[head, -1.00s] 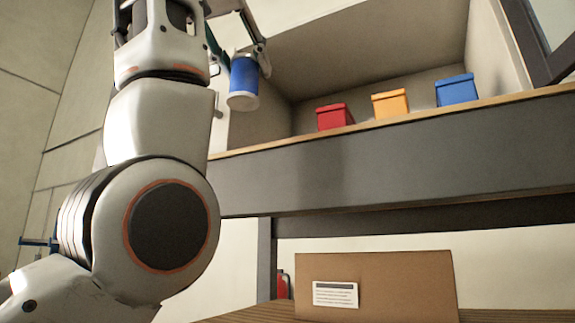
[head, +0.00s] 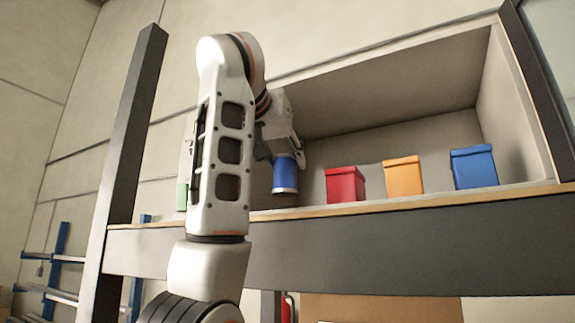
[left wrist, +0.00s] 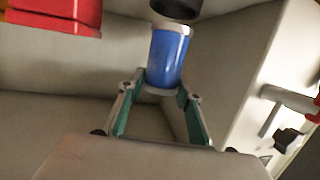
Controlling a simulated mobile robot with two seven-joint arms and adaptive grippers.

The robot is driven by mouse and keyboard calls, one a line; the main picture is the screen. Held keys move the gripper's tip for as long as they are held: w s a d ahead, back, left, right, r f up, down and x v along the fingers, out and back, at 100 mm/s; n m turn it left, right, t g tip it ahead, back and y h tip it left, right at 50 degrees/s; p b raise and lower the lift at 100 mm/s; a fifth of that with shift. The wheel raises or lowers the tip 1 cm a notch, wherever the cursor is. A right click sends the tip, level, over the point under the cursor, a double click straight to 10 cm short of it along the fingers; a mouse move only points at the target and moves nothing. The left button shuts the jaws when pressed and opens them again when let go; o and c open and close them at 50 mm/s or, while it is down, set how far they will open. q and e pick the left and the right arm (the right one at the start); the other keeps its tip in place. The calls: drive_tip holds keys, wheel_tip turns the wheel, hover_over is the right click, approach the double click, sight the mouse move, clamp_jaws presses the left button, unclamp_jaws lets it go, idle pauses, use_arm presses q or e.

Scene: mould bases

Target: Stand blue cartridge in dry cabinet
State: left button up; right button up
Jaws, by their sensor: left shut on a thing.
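The blue cartridge (head: 286,176) is a blue cylinder with pale ends. It hangs roughly upright beneath my left gripper (head: 284,156), which is shut on it, at the left end of the open dry cabinet (head: 400,201). Its lower end is close to the cabinet floor; I cannot tell whether it touches. In the left wrist view the cartridge (left wrist: 168,58) sits at the tips of the gripper's two green-lined fingers (left wrist: 160,95). My left arm hides the cabinet's left side in the head view. My right gripper is not in view.
A red box (head: 345,184), an orange box (head: 403,176) and a blue box (head: 474,167) stand right of the cartridge. A dark round object (left wrist: 176,8) is close to the cartridge in the left wrist view. A dark-framed door (head: 545,95) is at the right.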

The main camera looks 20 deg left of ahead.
sight(288, 179)
use_arm(q)
drive_tip(key=shift+w, duration=0.6)
drive_tip(key=shift+w+r+p, duration=0.1)
drive_tip(key=shift+w+p, duration=0.4)
drive_tip(key=shift+w, duration=0.05)
drive_tip(key=f, duration=0.3)
drive_tip(key=shift+a+f, duration=0.15)
drive_tip(key=shift+a, duration=0.05)
drive_tip(key=shift+s+f, duration=0.1)
drive_tip(key=shift+f, duration=0.1)
drive_tip(key=shift+d, duration=0.15)
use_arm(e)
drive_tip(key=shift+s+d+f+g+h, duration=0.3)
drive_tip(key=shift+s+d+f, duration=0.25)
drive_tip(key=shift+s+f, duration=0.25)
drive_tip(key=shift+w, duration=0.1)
use_arm(q)
drive_tip(key=shift+f+b, duration=0.1)
drive_tip(key=shift+b, duration=0.25)
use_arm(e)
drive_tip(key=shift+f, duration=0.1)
use_arm(q)
drive_tip(key=o, duration=1.2)
